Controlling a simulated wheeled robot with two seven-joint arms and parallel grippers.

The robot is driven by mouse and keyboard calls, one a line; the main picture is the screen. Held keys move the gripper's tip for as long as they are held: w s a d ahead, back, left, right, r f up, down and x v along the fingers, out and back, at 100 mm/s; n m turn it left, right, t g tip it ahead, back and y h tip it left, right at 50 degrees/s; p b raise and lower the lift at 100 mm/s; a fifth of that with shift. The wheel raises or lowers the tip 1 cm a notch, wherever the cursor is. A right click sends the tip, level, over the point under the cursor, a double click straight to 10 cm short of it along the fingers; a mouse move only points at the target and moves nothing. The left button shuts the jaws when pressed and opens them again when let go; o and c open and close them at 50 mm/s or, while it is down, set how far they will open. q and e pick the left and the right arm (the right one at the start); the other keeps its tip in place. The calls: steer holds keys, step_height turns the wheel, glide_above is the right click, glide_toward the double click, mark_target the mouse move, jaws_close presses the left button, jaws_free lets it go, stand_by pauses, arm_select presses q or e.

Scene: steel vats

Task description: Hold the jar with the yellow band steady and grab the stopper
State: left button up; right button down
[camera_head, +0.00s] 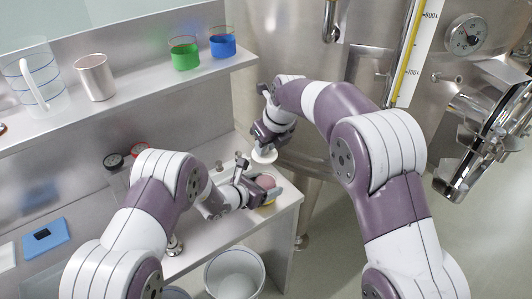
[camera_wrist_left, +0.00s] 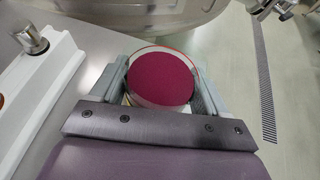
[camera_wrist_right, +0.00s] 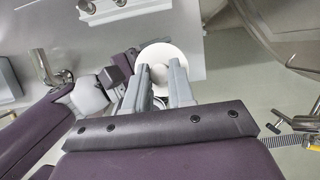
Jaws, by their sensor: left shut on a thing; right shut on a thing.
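The jar with the yellow band (camera_head: 267,203) stands at the right end of the steel counter. My left gripper (camera_head: 262,191) is shut around it. In the left wrist view the jar (camera_wrist_left: 160,78) is open at the top, with a thin red rim and dark red contents, between the two fingers. The white round stopper (camera_head: 264,156) is off the jar and above it. My right gripper (camera_head: 267,140) is shut on the stopper. In the right wrist view the stopper's white disc (camera_wrist_right: 162,57) shows at the fingertips. The jar's base is partly hidden by my left gripper.
The upper shelf holds a clear pitcher (camera_head: 36,80), a steel cup (camera_head: 95,78), a green-filled beaker (camera_head: 185,58) and a blue-filled beaker (camera_head: 222,46). A large steel vat (camera_head: 325,100) stands close at the right. A white bucket (camera_head: 235,275) is below the counter's front edge.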

stand_by(0.4)
arm_select(q)
steer(key=o, duration=1.3)
